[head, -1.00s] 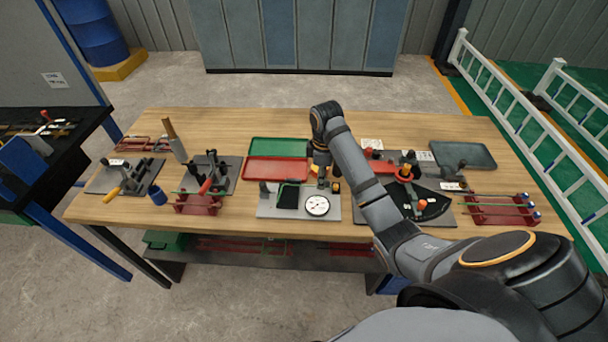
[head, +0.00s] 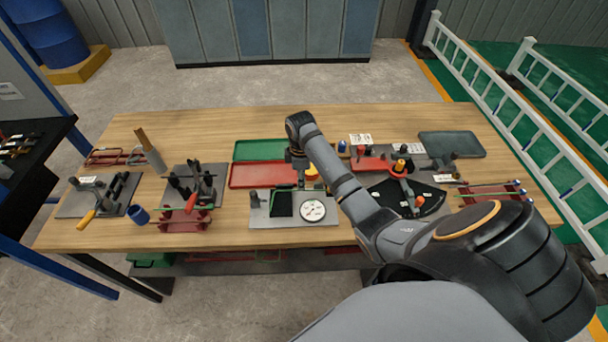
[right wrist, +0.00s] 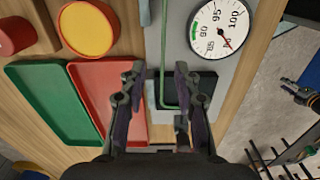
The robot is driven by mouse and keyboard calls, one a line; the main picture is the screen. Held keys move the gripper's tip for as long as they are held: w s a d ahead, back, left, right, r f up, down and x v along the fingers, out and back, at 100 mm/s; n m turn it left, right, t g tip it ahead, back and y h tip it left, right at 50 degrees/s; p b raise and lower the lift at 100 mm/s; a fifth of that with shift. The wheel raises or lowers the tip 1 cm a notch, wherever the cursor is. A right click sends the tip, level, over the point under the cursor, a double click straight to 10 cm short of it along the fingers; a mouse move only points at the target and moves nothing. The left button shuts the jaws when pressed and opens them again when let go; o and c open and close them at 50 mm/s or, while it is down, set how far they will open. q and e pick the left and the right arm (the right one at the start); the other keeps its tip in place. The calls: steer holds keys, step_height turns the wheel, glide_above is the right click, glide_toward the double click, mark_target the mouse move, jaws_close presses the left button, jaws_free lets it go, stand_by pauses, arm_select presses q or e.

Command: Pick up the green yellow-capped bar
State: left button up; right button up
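A thin green bar (right wrist: 163,50) shows in the right wrist view, running down over a grey plate and bending near a black pad. No yellow cap can be made out on it. My right gripper (right wrist: 160,90) is open, with one finger on each side of this bar and nothing clearly gripped. In the head view my right gripper (head: 299,180) is over the far side of the grey plate, partly hidden by its own arm. Another green bar (head: 485,193) lies on the red rack at the right; its end caps look blue. My left gripper is not in the head view.
A white dial gauge (head: 312,210) stands on the grey plate (head: 262,220). A red tray (head: 255,175) and a green tray (head: 258,150) lie behind it. A yellow disc (right wrist: 87,28) is close by. Fixtures stand left and right. A dark jointed part (right wrist: 300,95) is unclear.

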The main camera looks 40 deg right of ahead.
steer(key=shift+s+f, duration=0.15)
steer(key=shift+f, duration=0.45)
steer(key=shift+s+f, duration=0.15)
steer(key=shift+f, duration=0.4)
steer(key=shift+w+f, duration=0.15)
steer(key=shift+f, duration=0.3)
steer(key=c, duration=0.6)
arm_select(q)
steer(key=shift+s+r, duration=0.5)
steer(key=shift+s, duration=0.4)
arm_select(e)
jaws_close()
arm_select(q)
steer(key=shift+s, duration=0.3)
arm_select(e)
steer(key=shift+a, duration=0.1)
